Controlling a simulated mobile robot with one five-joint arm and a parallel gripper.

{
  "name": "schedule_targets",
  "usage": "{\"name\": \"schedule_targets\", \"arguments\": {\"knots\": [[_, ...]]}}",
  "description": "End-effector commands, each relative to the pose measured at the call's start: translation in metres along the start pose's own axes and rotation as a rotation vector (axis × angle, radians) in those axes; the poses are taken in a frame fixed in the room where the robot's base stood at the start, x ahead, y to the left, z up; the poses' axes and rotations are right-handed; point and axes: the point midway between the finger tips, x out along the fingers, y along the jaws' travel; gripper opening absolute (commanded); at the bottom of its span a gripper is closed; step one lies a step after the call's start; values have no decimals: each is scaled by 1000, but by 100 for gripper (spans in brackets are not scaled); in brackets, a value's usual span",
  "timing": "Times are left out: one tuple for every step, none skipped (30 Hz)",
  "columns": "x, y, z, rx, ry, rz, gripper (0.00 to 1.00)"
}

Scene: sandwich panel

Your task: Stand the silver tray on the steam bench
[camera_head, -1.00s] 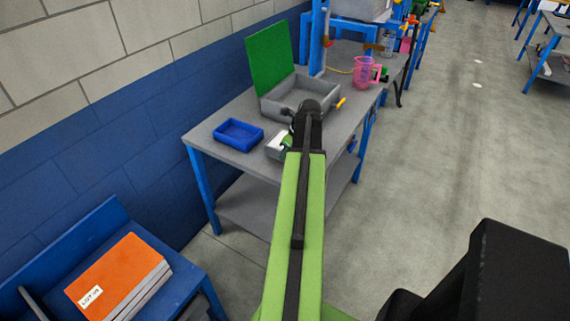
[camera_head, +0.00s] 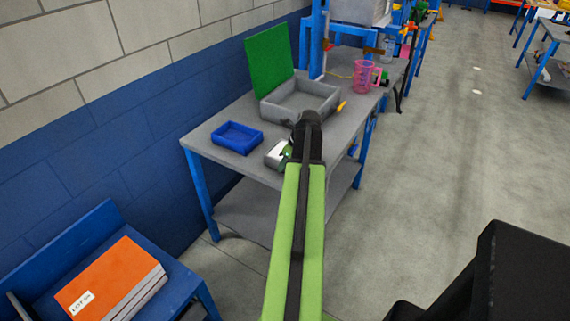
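My green and black arm reaches forward over a grey-topped bench with blue legs (camera_head: 205,195). My gripper (camera_head: 285,152) is at the arm's far end, low over the bench's near edge, mostly hidden behind the arm. A small silver-white piece (camera_head: 275,156) with green beside it shows left of the arm's end; I cannot tell whether it is part of my gripper or something held. An open grey box (camera_head: 312,105) with a raised green panel (camera_head: 269,67) stands on the bench beyond. I cannot identify the silver tray or the steam bench with certainty.
A blue tray (camera_head: 237,138) lies on the bench's left part. A pink jug (camera_head: 363,77) stands farther back. A blue stand (camera_head: 186,281) with an orange-covered stack (camera_head: 112,279) is at lower left.

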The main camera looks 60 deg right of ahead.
Motion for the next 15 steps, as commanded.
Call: {"name": "schedule_targets", "arguments": {"knots": [[0, 0, 0, 0, 0, 0, 31], [0, 0, 0, 0, 0, 0, 31], [0, 0, 0, 0, 0, 0, 31], [0, 0, 0, 0, 0, 0, 31], [0, 0, 0, 0, 0, 0, 31], [-1, 0, 1, 0, 0, 0, 31], [-3, 0, 2, 0, 0, 0, 31], [-4, 0, 2, 0, 0, 0, 31], [-8, 0, 3, 0, 0, 0, 31], [-12, 0, 3, 0, 0, 0, 31], [-16, 0, 3, 0, 0, 0, 31], [-22, 1, 4, 0, 0, 0, 31], [-27, 1, 4, 0, 0, 0, 31], [-33, 1, 4, 1, 0, 0, 31], [-42, 1, 5, 1, 0, 0, 31]]}}
